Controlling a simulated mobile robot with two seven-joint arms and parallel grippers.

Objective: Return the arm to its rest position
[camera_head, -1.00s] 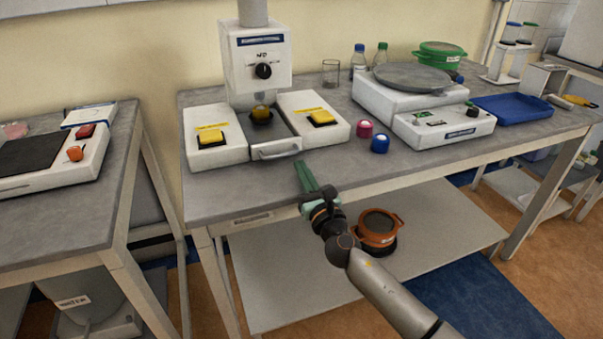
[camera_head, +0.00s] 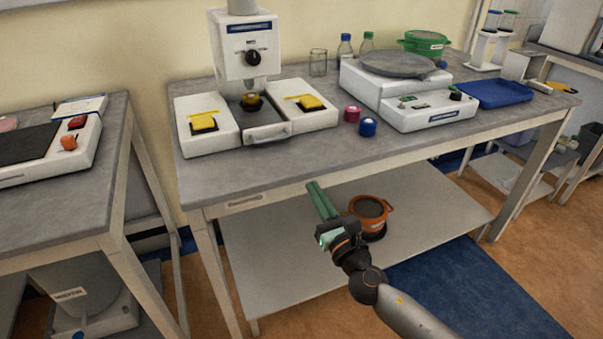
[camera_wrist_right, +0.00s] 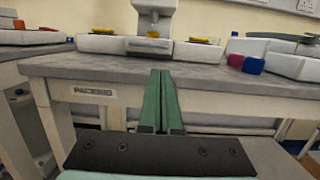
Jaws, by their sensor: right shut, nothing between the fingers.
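My right gripper (camera_head: 318,200) is in front of the tablet press table (camera_head: 300,165), below the level of its top in the head view. Its green fingers are together with nothing between them. They also show shut in the right wrist view (camera_wrist_right: 161,100), pointing at the table's front edge. My right arm comes in from the lower right. My left gripper is not in view.
A white press (camera_head: 247,60) with two yellow buttons stands on the table. An orange pot (camera_head: 370,208) stands on the lower shelf (camera_head: 270,260). Another table (camera_head: 60,200) is at left.

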